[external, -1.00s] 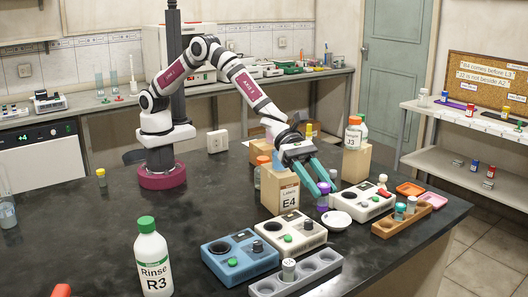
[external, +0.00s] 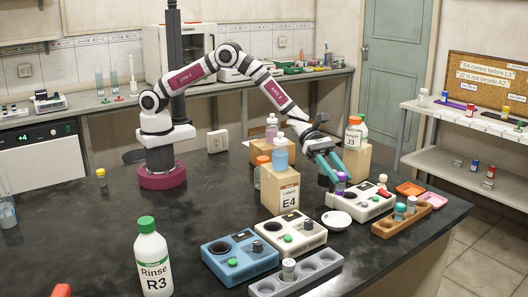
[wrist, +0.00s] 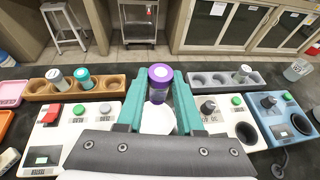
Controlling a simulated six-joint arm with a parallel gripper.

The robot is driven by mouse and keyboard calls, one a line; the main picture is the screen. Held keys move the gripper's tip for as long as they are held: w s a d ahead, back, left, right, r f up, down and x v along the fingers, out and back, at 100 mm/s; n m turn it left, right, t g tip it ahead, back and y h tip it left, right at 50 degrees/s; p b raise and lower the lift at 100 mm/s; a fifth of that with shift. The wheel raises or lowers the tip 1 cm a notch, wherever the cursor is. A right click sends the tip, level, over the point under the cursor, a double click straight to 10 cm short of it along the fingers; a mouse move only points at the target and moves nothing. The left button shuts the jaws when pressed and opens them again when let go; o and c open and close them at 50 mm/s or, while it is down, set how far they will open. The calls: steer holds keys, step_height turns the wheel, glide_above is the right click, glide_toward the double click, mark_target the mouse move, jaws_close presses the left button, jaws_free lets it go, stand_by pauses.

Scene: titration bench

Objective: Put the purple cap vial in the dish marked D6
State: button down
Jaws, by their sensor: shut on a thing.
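The purple cap vial (external: 341,178) is held upright between the teal fingers of my gripper (external: 330,166). In the wrist view its purple cap (wrist: 160,73) shows between the two fingertips. A small round white dish (external: 337,220) lies on the dark bench, in front of and below the vial in the external view. In the wrist view the white dish (wrist: 158,121) shows partly, behind the vial and between the fingers. I can read no D6 mark on any dish.
An instrument box (external: 365,202) stands close to the vial. An orange rack (external: 402,222) with vials is to its right, with orange (external: 410,189) and pink (external: 433,200) trays behind. The E4 box (external: 280,190) with a bottle on top stands left.

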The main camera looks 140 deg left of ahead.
step_height(320, 180, down, 10)
steer(key=shift+f, duration=0.1)
steer(key=c, duration=0.5)
jaws_free()
steer(key=shift+f, duration=0.1)
steer(key=shift+c, duration=0.2)
steer(key=shift+r, duration=0.2)
steer(key=v, duration=1.2)
